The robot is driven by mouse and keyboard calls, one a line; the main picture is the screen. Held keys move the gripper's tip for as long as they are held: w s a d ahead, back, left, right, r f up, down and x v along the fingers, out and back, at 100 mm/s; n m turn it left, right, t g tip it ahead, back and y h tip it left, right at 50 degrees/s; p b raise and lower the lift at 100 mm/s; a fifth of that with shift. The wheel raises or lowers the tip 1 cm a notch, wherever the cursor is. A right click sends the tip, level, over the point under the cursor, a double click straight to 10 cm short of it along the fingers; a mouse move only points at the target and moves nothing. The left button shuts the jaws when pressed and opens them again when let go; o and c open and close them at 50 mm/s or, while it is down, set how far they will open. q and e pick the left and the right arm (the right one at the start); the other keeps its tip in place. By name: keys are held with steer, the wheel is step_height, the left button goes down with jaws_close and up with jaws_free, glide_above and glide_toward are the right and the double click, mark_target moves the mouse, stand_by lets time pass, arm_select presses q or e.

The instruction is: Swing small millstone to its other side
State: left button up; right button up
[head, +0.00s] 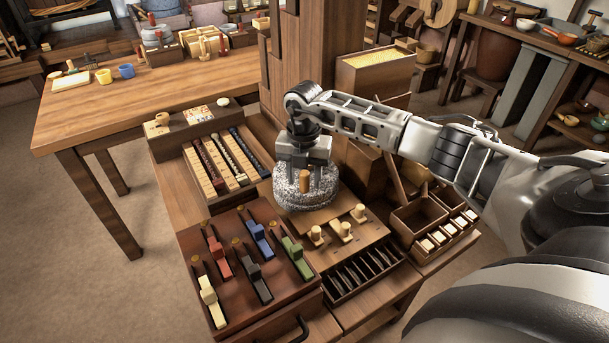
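The small millstone (289,198) is a round, speckled grey stone with an upright wooden handle peg (305,181). It lies on a wooden board in the middle of the cluttered bench. My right gripper (305,170) points down right over the stone, at the peg's top. Its fingers are hard to make out against the stone, so I cannot tell whether they close on the peg or stand open around it. The gripper hides part of the stone's top and back. My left gripper is not in view.
In front lies a dark red-brown panel (232,300) with several coloured sliders. Wooden knobs (346,229) stand right of it, above a slotted tray (352,285). A compartment box (412,226) is at right, a rack of strips (207,172) at left. A wooden post (304,60) rises behind.

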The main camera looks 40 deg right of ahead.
step_height(320, 180, up, 16)
stand_by(0.6)
steer(key=shift+s+f, duration=0.1)
stand_by(0.4)
